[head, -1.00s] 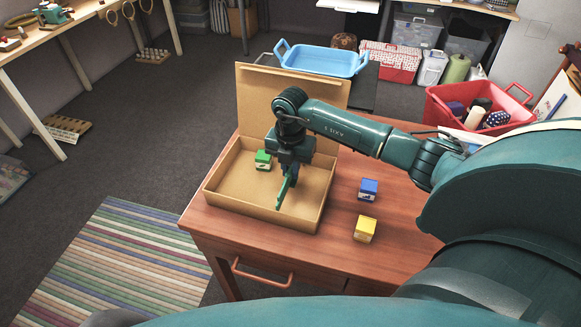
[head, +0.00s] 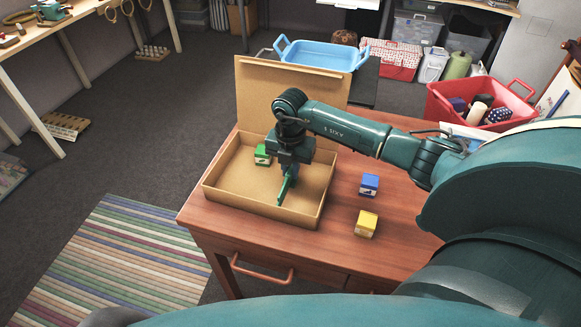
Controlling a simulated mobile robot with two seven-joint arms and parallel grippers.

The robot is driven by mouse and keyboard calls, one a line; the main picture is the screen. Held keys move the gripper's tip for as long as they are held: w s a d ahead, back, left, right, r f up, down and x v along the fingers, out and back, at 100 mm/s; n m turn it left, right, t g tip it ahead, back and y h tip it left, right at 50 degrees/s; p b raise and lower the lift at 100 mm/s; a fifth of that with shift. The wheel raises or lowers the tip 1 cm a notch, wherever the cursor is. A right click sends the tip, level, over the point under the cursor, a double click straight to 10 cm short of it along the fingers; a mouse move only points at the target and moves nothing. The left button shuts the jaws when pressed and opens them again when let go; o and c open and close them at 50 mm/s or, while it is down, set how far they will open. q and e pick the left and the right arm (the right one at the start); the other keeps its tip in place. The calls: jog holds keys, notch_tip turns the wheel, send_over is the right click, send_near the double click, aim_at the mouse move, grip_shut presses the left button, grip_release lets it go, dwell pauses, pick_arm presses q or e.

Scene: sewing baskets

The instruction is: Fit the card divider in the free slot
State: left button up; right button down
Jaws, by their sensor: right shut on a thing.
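An open cardboard box (head: 212,192) stands on the wooden table with its lid (head: 290,92) upright at the back. My right gripper (head: 291,169) points down over the inside of the box, right of its middle. It is shut on the green card divider (head: 287,186), a thin plate held on edge and seen nearly edge-on. The divider's lower end is near the front wall; I cannot tell whether it touches the floor or a wall. A small green box (head: 262,155) sits inside at the back left. No slot can be made out. My left gripper is out of view.
A blue box (head: 369,185) and a yellow box (head: 366,223) stand on the table (head: 335,250) right of the cardboard box. A red basket (head: 450,103) with rolls is at the right. A blue tray (head: 310,56) lies behind the lid.

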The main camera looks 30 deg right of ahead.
pick_arm(q)
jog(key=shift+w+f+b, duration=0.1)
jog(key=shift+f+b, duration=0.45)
jog(key=shift+b, duration=0.05)
pick_arm(e)
jog(key=shift+f, duration=0.95)
jog(key=c, duration=1.3)
grip_release()
jog(key=shift+c, duration=0.2)
jog(key=shift+w+r, duration=0.1)
jog(key=shift+r, duration=0.55)
notch_tip(320, 180, up, 11)
jog(key=shift+f, duration=0.2)
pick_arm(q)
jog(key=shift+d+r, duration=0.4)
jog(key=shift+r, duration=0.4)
pick_arm(e)
jog(key=shift+r, duration=0.7)
jog(key=shift+a, duration=0.1)
